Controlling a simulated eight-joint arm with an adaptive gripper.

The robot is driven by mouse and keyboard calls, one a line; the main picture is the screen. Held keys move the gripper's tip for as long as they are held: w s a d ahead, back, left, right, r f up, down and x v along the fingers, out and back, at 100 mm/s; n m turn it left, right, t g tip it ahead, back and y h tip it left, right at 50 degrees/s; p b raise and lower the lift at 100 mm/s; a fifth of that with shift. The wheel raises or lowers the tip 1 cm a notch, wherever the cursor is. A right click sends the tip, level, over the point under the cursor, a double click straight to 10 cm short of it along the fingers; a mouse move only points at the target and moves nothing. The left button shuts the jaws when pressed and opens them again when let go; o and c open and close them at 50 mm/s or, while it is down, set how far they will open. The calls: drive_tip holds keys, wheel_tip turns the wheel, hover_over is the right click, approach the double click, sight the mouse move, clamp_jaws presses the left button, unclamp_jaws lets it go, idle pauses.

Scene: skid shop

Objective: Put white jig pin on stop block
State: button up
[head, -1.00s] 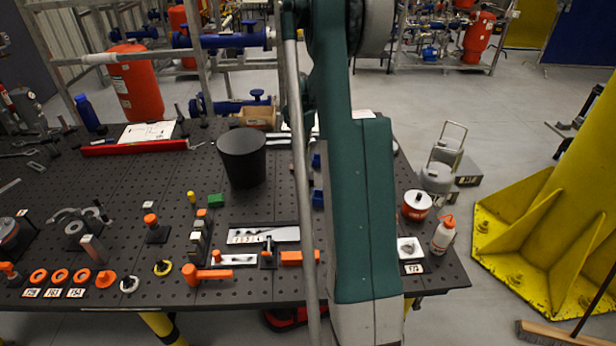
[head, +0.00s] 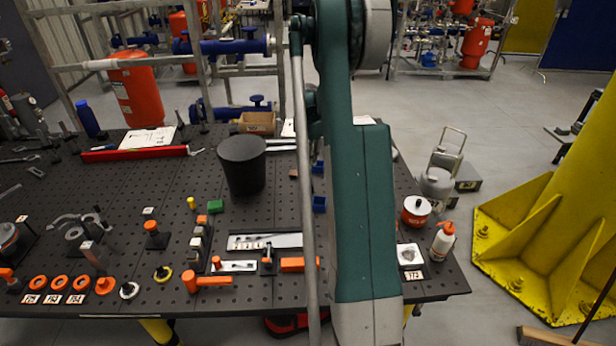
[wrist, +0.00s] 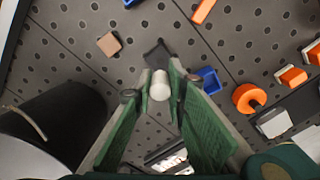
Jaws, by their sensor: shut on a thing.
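My gripper (wrist: 160,88) shows in the wrist view with its green-padded fingers shut on the white jig pin (wrist: 160,83), whose round pale end faces the camera. A dark piece (wrist: 158,54) lies just beyond the pin; I cannot tell whether they touch. A small brown block (wrist: 109,44) lies on the perforated table to the left of the pin, apart from it. It also shows in the head view (head: 293,174). I cannot tell for sure which piece is the stop block. In the head view my arm hides the gripper and pin.
A black bucket (head: 242,168) stands close by, also at lower left in the wrist view (wrist: 48,125). A blue bin (wrist: 207,80) is right of the pin. A red-and-white can (head: 416,211) and white bottle (head: 442,242) stand at the table's right end.

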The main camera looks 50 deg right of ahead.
drive_tip(key=shift+f, duration=1.8)
drive_tip(key=shift+f+p, duration=0.3)
drive_tip(key=shift+f, duration=1.55)
drive_tip(key=shift+f, duration=0.15)
drive_tip(key=o, duration=0.9)
wheel_tip(320, 180, up, 12)
drive_tip(key=shift+r+b, duration=0.15)
drive_tip(key=shift+b, duration=0.25)
